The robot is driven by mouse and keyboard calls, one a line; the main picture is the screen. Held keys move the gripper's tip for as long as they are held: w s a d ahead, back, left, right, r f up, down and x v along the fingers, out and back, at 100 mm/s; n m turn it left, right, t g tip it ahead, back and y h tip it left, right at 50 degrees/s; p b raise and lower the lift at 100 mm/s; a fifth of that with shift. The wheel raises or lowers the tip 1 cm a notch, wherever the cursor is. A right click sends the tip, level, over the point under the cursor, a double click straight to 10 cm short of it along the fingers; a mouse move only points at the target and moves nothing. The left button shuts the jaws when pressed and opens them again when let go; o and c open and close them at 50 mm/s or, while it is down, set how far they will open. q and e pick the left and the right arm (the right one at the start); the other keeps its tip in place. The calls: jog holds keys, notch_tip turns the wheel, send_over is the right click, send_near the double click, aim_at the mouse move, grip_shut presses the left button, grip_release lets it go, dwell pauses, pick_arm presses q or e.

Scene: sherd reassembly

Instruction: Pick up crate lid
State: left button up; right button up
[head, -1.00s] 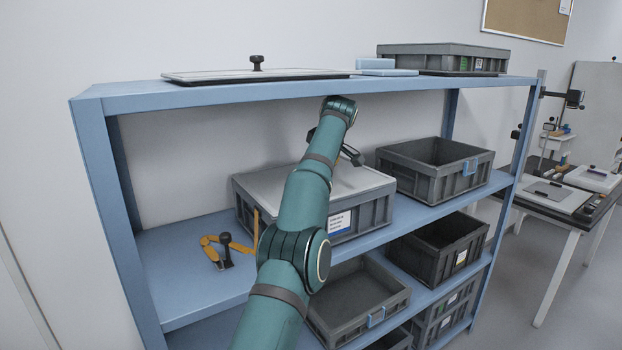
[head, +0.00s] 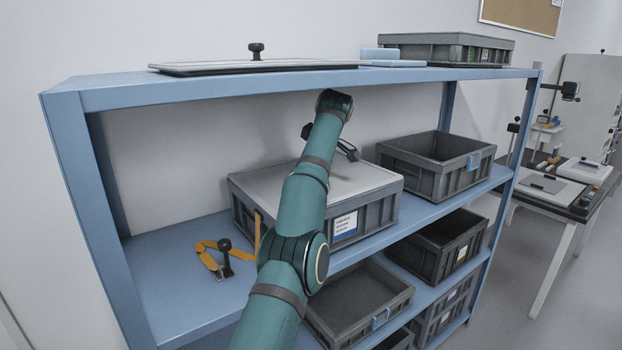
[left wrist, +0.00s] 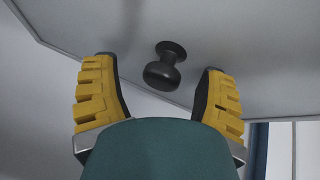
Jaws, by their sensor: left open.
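The crate lid (head: 352,180) is a flat light-grey panel on a grey crate (head: 377,215) with a white and blue label, on the middle shelf. My left arm covers part of it in the head view. The left wrist view shows a pale panel (left wrist: 250,50) with a round black knob (left wrist: 162,68), which I take to be this lid. My left gripper (left wrist: 158,65) is open there, its yellow-and-black fingers either side of the knob and apart from it. In the head view the gripper is mostly hidden behind my wrist, above the lid. My right gripper is not in view.
The blue top shelf (head: 215,90) is close above my wrist and holds another flat panel with a black knob (head: 256,50). An open grey crate (head: 437,165) stands to the right. An orange-and-black tool (head: 222,258) lies on the left of the middle shelf.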

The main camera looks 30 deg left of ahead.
pick_arm(q)
jog(key=shift+d, duration=0.15)
grip_shut()
jog(key=shift+r, duration=0.15)
